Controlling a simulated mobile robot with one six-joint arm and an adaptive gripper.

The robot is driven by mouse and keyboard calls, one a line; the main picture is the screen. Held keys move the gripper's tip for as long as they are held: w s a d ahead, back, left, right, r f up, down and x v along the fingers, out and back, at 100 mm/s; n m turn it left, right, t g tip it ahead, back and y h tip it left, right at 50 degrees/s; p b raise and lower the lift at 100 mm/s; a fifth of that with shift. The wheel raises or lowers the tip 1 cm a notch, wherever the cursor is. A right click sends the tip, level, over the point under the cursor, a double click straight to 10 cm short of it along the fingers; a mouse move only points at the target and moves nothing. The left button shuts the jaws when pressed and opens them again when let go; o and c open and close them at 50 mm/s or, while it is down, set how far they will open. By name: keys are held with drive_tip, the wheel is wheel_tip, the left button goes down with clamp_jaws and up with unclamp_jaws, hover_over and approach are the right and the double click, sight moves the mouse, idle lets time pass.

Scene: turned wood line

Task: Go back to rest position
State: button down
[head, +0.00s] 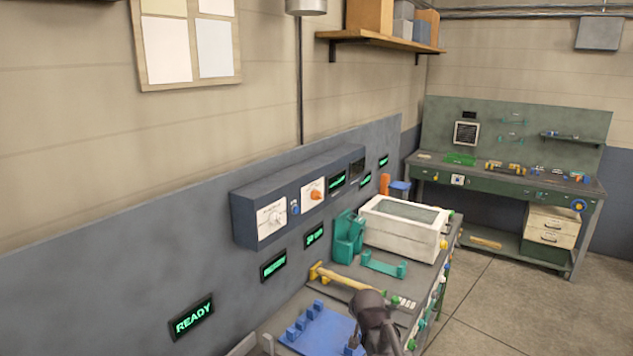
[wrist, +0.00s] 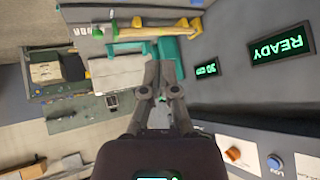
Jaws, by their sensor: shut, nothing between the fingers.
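My gripper (wrist: 160,68) shows in the middle of the wrist view, with its two dark fingers close together and nothing between them. It is shut and empty. In the head view, a dark part of my arm stands in front of the near bench, at the bottom centre. The gripper's fingertips cannot be made out clearly there. In the wrist view the room appears turned over, and the fingers overlap the white box (wrist: 116,74) and teal parts behind them. I cannot see the gripper touching anything.
The near bench carries a blue fixture plate (head: 325,332), a yellow-handled bar (head: 340,279), a teal holder (head: 348,238) and a white lidded box (head: 400,228). A control box (head: 285,205) and a READY sign (head: 192,317) are on the wall. Open floor (head: 500,300) lies right.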

drive_tip(key=s+d+f+g+b, duration=0.1)
drive_tip(key=s+d+f+g, duration=0.1)
drive_tip(key=s, duration=0.4)
drive_tip(key=s+d+f+n+g+b, duration=0.1)
drive_tip(key=s+d+f+g, duration=0.1)
drive_tip(key=s, duration=0.5)
drive_tip(key=s+d+f+n+g+b, duration=0.1)
drive_tip(key=s+f+g+b, duration=0.1)
drive_tip(key=s+f+g, duration=0.2)
drive_tip(key=s+f, duration=0.1)
drive_tip(key=s, duration=0.2)
drive_tip(key=shift+s+d+f+g+h, duration=0.25)
drive_tip(key=shift+d+f+g+h, duration=0.05)
drive_tip(key=shift+d, duration=0.1)
